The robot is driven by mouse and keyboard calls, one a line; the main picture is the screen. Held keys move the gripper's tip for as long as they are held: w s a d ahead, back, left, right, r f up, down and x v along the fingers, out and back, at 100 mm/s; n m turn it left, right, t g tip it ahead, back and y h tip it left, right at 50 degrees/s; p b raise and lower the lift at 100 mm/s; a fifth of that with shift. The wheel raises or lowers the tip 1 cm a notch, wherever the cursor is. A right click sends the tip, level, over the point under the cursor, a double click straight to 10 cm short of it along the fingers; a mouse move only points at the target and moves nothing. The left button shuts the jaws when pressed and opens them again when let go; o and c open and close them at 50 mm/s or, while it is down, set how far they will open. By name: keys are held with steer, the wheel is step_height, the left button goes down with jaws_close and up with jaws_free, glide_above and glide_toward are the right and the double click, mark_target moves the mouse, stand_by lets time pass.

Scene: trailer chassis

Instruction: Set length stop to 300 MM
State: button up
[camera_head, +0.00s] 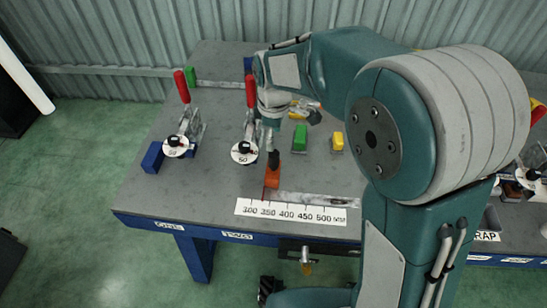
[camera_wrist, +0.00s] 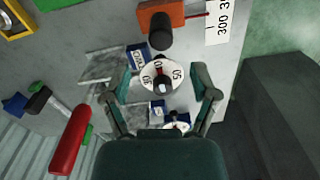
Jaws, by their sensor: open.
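The length stop, an orange block (camera_head: 271,174) with a black knob (camera_head: 273,158), sits at the left end of a metal rail. Its thin red pointer line (camera_head: 264,193) meets the white scale (camera_head: 290,211) between 300 and 350, seemingly nearer 350. In the wrist view the orange block (camera_wrist: 175,16) and its black knob (camera_wrist: 160,34) are at the top, beyond my fingertips. My gripper (camera_wrist: 162,82) is open and empty, with its fingers spread either side of a white dial (camera_wrist: 161,73) below it. In the head view my gripper (camera_head: 274,120) is partly hidden behind its own wrist.
Red-handled clamps (camera_head: 182,88) stand on the grey table (camera_head: 135,195), with another white dial (camera_head: 175,147) and blue block (camera_head: 152,157) at left. Green (camera_head: 300,138) and yellow (camera_head: 338,142) blocks lie behind the rail (camera_head: 315,198). My arm hides much of the right side.

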mark_target(273, 152)
step_height(273, 152, down, 9)
steer(key=shift+f, duration=0.15)
jaws_close()
